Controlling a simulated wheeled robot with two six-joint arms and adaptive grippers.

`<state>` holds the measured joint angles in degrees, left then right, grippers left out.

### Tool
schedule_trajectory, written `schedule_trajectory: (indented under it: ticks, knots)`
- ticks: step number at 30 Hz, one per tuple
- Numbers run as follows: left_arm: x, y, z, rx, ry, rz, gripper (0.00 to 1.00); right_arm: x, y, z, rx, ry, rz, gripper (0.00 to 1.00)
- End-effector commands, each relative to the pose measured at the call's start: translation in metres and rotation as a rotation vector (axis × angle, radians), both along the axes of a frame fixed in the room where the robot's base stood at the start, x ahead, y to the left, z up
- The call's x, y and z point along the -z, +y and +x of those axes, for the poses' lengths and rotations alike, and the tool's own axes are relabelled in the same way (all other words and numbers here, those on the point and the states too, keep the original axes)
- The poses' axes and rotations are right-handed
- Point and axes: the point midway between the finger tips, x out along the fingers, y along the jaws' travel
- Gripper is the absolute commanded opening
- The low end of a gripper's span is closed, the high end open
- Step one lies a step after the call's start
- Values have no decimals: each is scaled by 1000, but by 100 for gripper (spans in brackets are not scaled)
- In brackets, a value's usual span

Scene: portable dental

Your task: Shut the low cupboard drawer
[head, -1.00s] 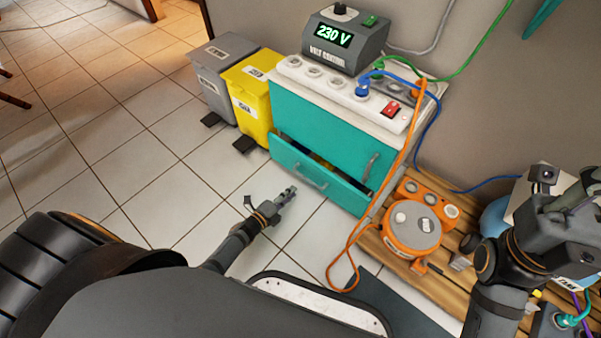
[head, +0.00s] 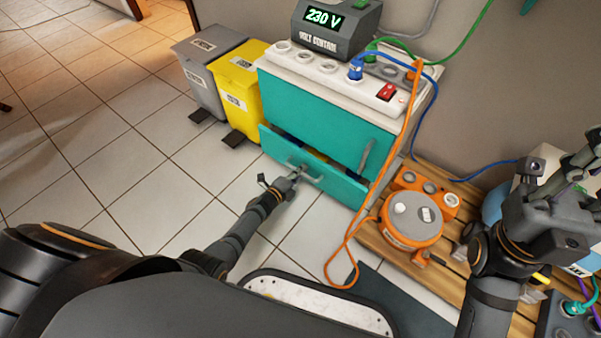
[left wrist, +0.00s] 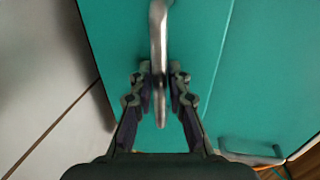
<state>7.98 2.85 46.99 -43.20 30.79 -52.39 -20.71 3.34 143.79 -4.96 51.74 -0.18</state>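The low drawer (head: 342,187) of the teal cupboard (head: 318,112) stands partly open, and a strip of its contents shows behind the front panel. Its metal handle (head: 314,181) is on the front panel. My left gripper (head: 297,170) is at this handle. In the left wrist view, the handle bar (left wrist: 159,35) passes between the two fingers of my left gripper (left wrist: 161,82). The fingers are apart on either side of it, with narrow gaps. My right gripper (head: 572,178) is at the right edge, away from the cupboard; its finger state is unclear.
A yellow bin (head: 240,95) and a grey bin (head: 203,70) stand left of the cupboard. An orange cable (head: 391,160) hangs down its right side to an orange cable reel (head: 410,222) on a wooden pallet. Tiled floor on the left is free.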

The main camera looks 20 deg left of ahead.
Motion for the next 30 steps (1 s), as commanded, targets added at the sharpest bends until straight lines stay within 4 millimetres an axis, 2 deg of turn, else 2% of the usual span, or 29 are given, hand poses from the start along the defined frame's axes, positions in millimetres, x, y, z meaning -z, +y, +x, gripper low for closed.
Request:
schedule_trajectory:
  ticks: [3,22,30]
  knots:
    - [0,0,0,0,0,0,0,0,0,0,0,-1,1,21]
    - [0,0,1,0,-1,0,0,0,0,-1,0,-3,1,21]
    - [2,-13,38,0,-4,-1,0,23,2,1,6,2,-13,21]
